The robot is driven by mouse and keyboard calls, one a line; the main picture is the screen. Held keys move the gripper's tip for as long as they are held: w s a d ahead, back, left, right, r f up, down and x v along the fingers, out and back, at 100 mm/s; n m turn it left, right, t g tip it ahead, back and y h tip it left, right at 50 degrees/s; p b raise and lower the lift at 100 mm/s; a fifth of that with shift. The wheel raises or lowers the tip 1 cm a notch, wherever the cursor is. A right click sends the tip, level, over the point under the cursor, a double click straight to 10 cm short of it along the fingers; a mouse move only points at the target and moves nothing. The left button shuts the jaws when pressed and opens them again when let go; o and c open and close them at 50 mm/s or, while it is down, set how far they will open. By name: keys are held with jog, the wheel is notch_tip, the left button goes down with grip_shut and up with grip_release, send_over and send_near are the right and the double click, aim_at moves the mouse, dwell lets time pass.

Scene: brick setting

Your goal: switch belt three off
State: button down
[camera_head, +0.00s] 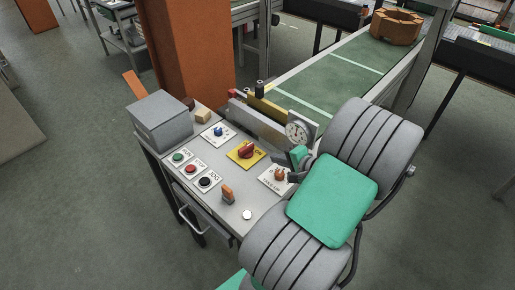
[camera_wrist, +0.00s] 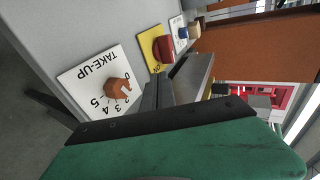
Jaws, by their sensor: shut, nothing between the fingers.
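The control panel (camera_head: 237,207) stands in the middle of the head view. On it a red rotary switch (camera_head: 246,151) sits on a yellow plate marked ON; the switch also shows in the wrist view (camera_wrist: 162,48). I cannot read which control belongs to belt three. My gripper (camera_head: 291,177) is shut and empty, close to the orange take-up knob (camera_wrist: 118,89); I cannot tell whether they touch. My arm hides the panel's right part.
An orange lever (camera_head: 228,194) and a blue knob (camera_head: 218,131) also stand on the panel. A grey box (camera_head: 160,121) is at its left corner, and a dial gauge (camera_head: 298,131) at its back. A green conveyor belt (camera_head: 333,77) carries a brown ring-shaped part (camera_head: 397,27) behind.

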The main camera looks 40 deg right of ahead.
send_near(253, 146)
jog(key=f, duration=0.1)
jog(key=w+f, duration=0.1)
jog(key=a+f, duration=0.1)
jog(key=shift+w+f+p, duration=0.2)
jog(key=shift+w+p, duration=0.1)
jog(key=shift+w, duration=0.05)
jog(key=w+p, duration=0.1)
jog(key=w, duration=0.2)
jog(key=shift+w, duration=0.45)
jog(key=shift+w+d+b, duration=0.25)
jog(key=shift+d+b, duration=0.25)
jog(key=shift+b, duration=0.15)
jog(key=shift+w+d+f+b, duration=0.1)
jog(key=shift+w+d+b, duration=0.25)
jog(key=shift+b, duration=0.1)
jog(key=shift+w+d+b, duration=0.35)
jog(key=shift+w+b, duration=0.25)
jog(key=shift+w, duration=0.2)
jog(key=shift+w, duration=0.15)
